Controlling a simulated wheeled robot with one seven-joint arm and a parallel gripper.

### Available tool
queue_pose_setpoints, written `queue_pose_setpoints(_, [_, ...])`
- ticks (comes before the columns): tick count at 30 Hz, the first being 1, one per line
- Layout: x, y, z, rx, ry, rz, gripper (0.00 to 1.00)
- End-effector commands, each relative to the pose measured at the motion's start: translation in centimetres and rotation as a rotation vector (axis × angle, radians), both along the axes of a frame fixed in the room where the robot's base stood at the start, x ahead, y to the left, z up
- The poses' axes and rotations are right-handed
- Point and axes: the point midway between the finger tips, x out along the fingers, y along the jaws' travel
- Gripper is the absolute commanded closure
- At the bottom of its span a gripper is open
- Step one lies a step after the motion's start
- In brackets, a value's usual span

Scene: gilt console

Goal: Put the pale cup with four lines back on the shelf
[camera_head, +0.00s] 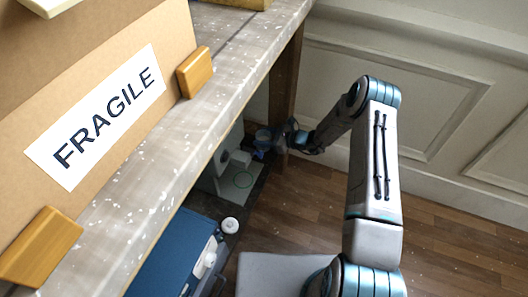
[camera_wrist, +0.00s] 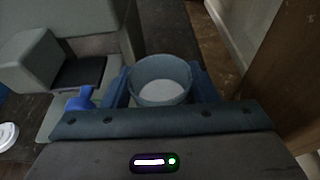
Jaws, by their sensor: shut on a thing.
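A round, open cup (camera_wrist: 160,91) stands between the blue fingers of my gripper (camera_wrist: 162,84) in the wrist view. I look down into it: its rim is grey-blue in the shade and its inside bottom is whitish. No lines on it can be made out. My gripper is shut on the cup. In the head view my gripper (camera_head: 268,141) is low beside the console, near its far leg, next to the lower shelf (camera_head: 249,203). The cup cannot be told clearly from the gripper there.
A pale grey machine (camera_head: 222,164) stands on the lower shelf left of my gripper. A white round item (camera_head: 230,225) and a blue box (camera_head: 172,252) are nearer. The console top (camera_head: 140,165) overhangs, bearing a FRAGILE box (camera_head: 110,65). Wooden floor (camera_head: 305,205) lies open to the right.

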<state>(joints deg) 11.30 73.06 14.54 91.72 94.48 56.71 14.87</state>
Motion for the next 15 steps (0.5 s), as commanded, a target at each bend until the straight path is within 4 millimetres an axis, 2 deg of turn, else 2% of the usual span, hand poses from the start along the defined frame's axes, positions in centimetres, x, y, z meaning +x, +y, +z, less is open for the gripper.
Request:
queue_pose_setpoints(1, [-0.1,0.1,-1.5,0.001,0.002,0.0,0.74])
queue_pose_setpoints(3, [0.0,0.0,-2.4,0.0,-0.001,0.0,0.74])
queue_pose_setpoints(8, [0.0,0.0,-3.9,0.0,-0.001,0.001,0.74])
queue_pose_setpoints(12, [-0.1,0.0,-6.0,0.0,-0.001,0.001,0.74])
queue_pose_setpoints(15, [0.0,0.0,-6.6,-0.001,-0.002,0.001,0.74])
